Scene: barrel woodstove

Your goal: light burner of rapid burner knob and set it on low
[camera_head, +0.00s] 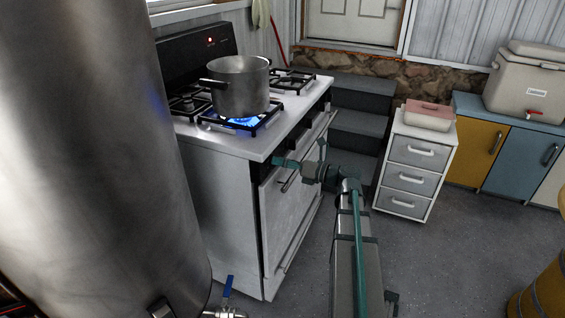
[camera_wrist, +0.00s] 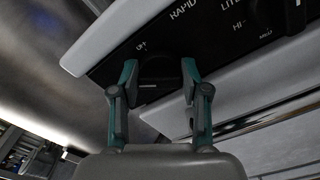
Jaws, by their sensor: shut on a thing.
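The stove (camera_head: 222,165) stands left of centre in the head view, with a metal pot (camera_head: 240,88) on its front burner. A blue flame (camera_head: 243,121) burns under the pot. My gripper (camera_head: 278,162) is at the stove's front edge, where the knob is hidden. In the wrist view, my gripper (camera_wrist: 160,75) has its two teal-edged fingers on either side of a dark round knob (camera_wrist: 157,68), shut on it. The black control panel (camera_wrist: 215,28) carries white print, including "RAPID", "LITE" and "HI". The knob's exact pointer setting is too dark to tell.
A large metal barrel (camera_head: 90,150) fills the left of the head view. A white drawer unit (camera_head: 416,165) and dark steps (camera_head: 358,122) stand to the right. The floor (camera_head: 450,255) at the front right is mostly clear.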

